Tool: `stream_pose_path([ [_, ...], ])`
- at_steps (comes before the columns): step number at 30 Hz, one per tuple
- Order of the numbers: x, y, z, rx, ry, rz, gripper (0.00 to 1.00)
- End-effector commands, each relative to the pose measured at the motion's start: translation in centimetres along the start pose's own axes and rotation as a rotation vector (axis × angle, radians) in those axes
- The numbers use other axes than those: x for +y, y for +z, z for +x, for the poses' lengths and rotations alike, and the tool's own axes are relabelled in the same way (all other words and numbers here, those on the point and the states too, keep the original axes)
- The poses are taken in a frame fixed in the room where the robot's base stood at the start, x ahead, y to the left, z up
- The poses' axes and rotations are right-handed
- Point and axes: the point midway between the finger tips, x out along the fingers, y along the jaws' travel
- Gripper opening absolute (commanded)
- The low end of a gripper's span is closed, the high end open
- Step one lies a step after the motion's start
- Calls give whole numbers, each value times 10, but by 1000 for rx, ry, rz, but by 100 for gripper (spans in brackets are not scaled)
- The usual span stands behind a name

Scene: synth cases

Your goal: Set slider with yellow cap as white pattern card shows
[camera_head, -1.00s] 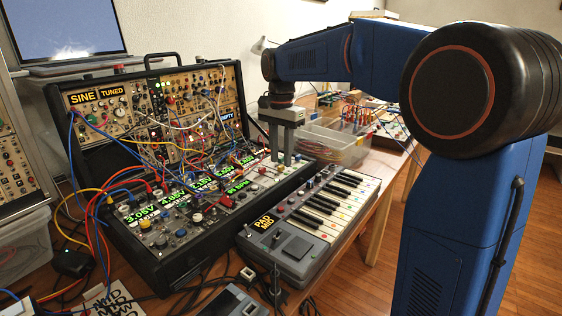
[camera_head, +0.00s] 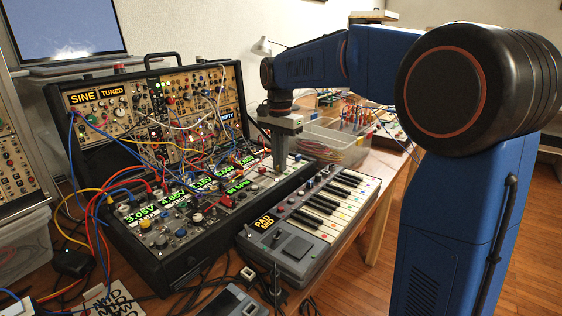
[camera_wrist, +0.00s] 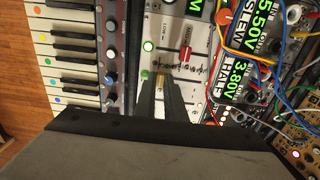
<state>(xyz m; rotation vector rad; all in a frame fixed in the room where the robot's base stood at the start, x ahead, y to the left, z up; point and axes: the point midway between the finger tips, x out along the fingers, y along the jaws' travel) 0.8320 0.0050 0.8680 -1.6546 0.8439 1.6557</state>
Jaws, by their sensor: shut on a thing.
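My gripper (camera_head: 281,166) points down over the pale panel at the right end of the synth case. In the wrist view my gripper (camera_wrist: 162,84) is shut on the slider with the yellow cap. Only a small yellowish bit of the cap (camera_wrist: 162,77) shows at the fingertips; the fingers hide the rest. A red slider cap (camera_wrist: 185,53) sits on the same panel, apart from the fingers. I cannot make out a white pattern card for certain; a white sheet with black lettering (camera_head: 110,300) lies at the lower left.
The keyboard (camera_head: 320,210) stands close in front of the case. Patch cables (camera_wrist: 240,50) and lit voltage modules crowd the panel beside my fingers. A clear bin (camera_head: 335,145) stands behind the keyboard.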

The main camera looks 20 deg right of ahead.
Motion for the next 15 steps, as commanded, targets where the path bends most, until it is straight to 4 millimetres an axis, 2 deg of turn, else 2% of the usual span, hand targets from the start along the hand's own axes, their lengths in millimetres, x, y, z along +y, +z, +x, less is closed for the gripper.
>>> stream_pose_path([
  [7,-28,0,0,0,-1,-1,0],
  [15,-30,0,-1,1,-2,0,0],
])
